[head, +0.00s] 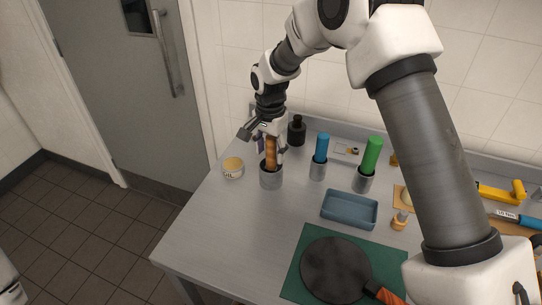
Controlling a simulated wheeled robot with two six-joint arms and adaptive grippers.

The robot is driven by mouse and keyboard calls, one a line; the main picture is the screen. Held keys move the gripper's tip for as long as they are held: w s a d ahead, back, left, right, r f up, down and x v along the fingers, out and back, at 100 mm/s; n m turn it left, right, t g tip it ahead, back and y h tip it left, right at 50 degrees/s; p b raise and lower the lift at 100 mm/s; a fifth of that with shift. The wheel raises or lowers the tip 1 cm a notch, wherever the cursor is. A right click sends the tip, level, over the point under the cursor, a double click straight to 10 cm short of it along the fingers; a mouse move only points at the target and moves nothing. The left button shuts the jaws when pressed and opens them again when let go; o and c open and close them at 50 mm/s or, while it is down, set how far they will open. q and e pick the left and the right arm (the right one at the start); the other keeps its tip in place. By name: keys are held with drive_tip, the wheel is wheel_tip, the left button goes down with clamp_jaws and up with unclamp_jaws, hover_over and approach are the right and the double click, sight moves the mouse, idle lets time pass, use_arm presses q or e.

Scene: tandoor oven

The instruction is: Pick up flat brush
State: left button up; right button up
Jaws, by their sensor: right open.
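A brown-orange handle (270,158), which looks like that of the flat brush, stands upright in a grey cup (271,180) near the left end of the table. The brush head is not visible. My right gripper (270,146) is over the cup from above, with its fingers open on either side of the handle's upper part. I cannot tell whether either finger touches it. My left gripper is not in view.
A small round tin (233,166) lies left of the cup, and a black bottle (297,131) stands behind it. Blue-handled (321,147) and green-handled (372,155) tools stand in cups to the right. A blue tray (349,210) and dark pan (335,270) lie in front.

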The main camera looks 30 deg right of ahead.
drive_tip(key=shift+f, duration=0.1)
drive_tip(key=shift+s, duration=0.15)
drive_tip(key=c, duration=0.4)
drive_tip(key=shift+a, duration=0.1)
clamp_jaws()
wheel_tip(320, 180, up, 10)
drive_tip(key=shift+r+b, duration=0.1)
drive_tip(key=shift+b, duration=0.9)
